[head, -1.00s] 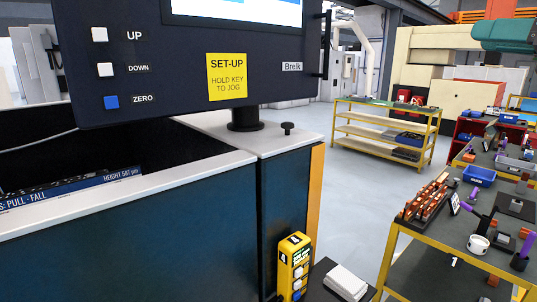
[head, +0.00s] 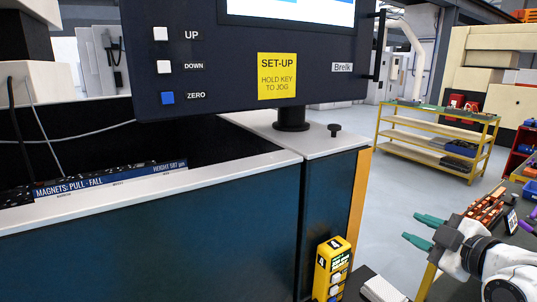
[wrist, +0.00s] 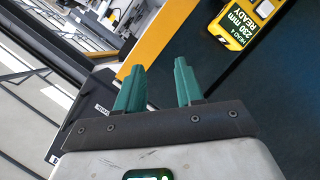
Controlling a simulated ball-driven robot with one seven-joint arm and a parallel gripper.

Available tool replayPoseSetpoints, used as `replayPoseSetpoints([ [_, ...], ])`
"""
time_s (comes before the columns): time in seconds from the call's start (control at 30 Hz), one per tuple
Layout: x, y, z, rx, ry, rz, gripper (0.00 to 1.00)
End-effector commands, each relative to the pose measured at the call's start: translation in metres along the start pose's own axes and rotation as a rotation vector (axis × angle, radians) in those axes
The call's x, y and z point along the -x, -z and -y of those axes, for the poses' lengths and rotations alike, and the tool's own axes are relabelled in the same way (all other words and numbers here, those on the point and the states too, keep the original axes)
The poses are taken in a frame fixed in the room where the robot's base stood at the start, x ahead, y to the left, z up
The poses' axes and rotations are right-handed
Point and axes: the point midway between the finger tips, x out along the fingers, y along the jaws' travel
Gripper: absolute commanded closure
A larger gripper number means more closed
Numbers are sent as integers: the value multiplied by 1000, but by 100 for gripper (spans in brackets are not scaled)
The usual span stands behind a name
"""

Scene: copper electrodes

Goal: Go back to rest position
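My gripper (head: 422,229) shows at the lower right in the head view, on my white arm, with its green fingers pointing left. The fingers are apart, and nothing shows between them. In the wrist view my gripper (wrist: 157,66) is also open and empty. It is in front of the copper electrodes (head: 487,207) on the workbench and partly hides them. The fingertips appear clear of the machine cabinet.
A dark control panel (head: 210,90) hangs over the blue machine cabinet (head: 150,245).

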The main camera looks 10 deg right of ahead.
Motion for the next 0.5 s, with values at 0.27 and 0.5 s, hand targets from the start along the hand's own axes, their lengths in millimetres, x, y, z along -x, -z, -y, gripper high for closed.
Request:
replayPoseSetpoints([
  [0.27,7,-50,191,-469,303,291,63],
  [0.5,78,-101,330,-729,467,690,63],
])
